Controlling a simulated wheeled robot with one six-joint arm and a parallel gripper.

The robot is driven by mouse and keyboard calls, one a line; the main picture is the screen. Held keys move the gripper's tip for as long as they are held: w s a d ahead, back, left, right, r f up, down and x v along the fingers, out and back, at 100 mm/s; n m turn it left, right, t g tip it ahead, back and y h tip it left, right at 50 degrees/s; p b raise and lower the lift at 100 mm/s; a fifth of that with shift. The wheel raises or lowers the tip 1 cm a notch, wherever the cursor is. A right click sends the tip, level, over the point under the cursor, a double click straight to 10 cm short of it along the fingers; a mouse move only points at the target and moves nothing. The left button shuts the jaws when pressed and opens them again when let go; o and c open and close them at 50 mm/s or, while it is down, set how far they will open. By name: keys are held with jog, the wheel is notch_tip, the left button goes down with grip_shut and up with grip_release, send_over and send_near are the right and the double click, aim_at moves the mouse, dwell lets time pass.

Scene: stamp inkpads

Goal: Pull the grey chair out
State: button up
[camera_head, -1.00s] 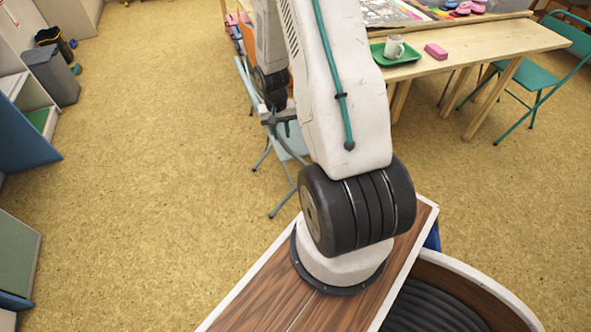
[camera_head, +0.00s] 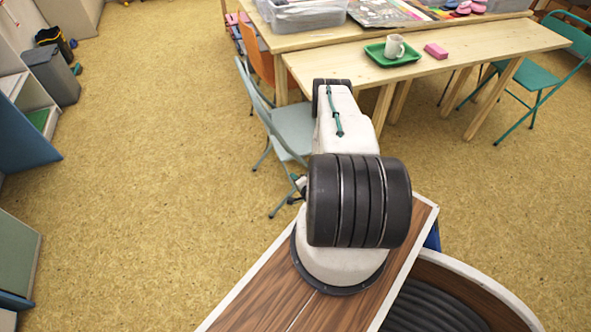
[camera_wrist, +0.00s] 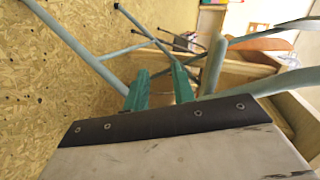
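The grey chair (camera_head: 292,128) stands at the left end of the near wooden table in the head view. Its backrest side faces left, and my arm covers part of its right side and lower frame. In the wrist view, its grey-blue tubes (camera_wrist: 214,68) cross around and beyond my gripper (camera_wrist: 160,82). The two green fingers are apart, with a gap between them. A tube runs behind the left finger and a thicker one stands right of the right finger. I cannot tell whether either finger touches a tube.
The wooden table (camera_head: 470,50) holds a green tray (camera_head: 376,54) with a white mug (camera_head: 394,46), and a pink block (camera_head: 436,51). An orange chair (camera_head: 262,68) is behind the grey one. A teal chair (camera_head: 530,77) stands right. The floor left is clear.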

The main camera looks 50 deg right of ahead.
aim_at(287, 156)
jog(key=r+m+t, duration=0.1)
jog(key=r, duration=0.1)
jog(key=r+t+h, duration=0.1)
jog(key=w+d+r+m+t+h, duration=0.1)
jog(key=r, duration=0.1)
jog(key=shift+r+m+t, duration=0.3)
jog(key=shift+r, duration=0.05)
jog(key=shift+x, duration=3.9)
grip_shut()
